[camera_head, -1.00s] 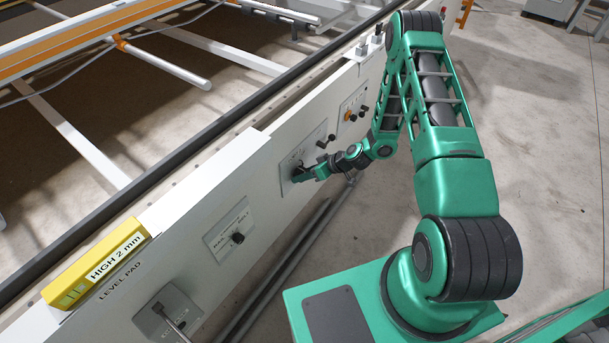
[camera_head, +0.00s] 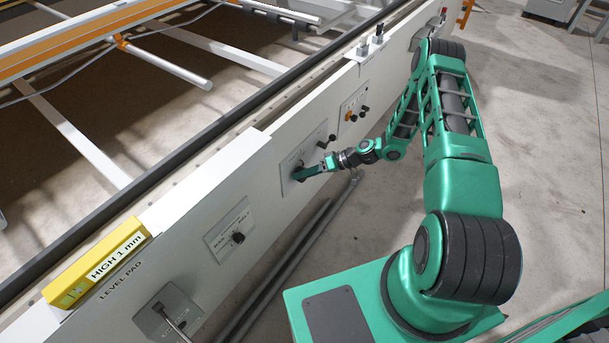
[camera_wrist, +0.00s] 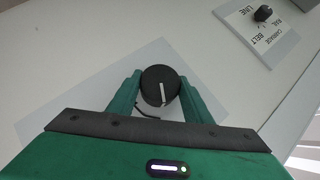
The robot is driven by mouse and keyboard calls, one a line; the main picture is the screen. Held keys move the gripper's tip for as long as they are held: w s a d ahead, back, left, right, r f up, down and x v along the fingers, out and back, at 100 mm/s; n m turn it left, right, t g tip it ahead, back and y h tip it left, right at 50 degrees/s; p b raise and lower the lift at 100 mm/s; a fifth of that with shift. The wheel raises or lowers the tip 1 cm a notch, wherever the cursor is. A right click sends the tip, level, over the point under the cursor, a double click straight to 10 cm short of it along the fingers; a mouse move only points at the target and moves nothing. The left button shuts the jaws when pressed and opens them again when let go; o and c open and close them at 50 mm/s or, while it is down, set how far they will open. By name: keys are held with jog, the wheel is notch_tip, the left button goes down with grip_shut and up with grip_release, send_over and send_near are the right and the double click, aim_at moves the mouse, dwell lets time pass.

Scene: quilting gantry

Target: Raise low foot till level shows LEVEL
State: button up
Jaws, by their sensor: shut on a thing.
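The yellow level (camera_head: 98,268) sits on the level pad (camera_head: 122,281) at the left in the head view, and its label reads HIGH 1 mm. My gripper (camera_head: 300,174) is at a panel on the white beam. In the wrist view my gripper (camera_wrist: 158,92) is shut on a round black knob (camera_wrist: 160,84) with a white pointer line, one finger on either side. The knob's plate (camera_wrist: 95,95) is pale grey, and its lettering is mostly hidden. The low foot itself cannot be made out.
A lever on a grey plate (camera_head: 168,312) is at lower left. A panel with an orange knob (camera_head: 349,116) lies beyond my gripper.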

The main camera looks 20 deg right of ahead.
jog(key=m+y, duration=0.3)
jog(key=y, duration=0.1)
jog(key=shift+w+d+f+g, duration=0.2)
jog(key=shift+d+f+g, duration=0.15)
jog(key=shift+d+g, duration=0.05)
jog(key=shift+f+m+y, duration=0.1)
jog(key=shift+m+y, duration=1.3)
jog(key=shift+y, duration=0.1)
jog(key=shift+s, duration=0.1)
jog(key=shift+a, duration=0.1)
jog(key=o, duration=0.9)
jog(key=shift+o, duration=0.8)
jog(key=shift+a, duration=0.1)
jog(key=s+d, duration=0.1)
jog(key=d, duration=1)
jog(key=shift+s+f, duration=0.3)
jog(key=shift+f, duration=0.05)
jog(key=shift+a, duration=0.1)
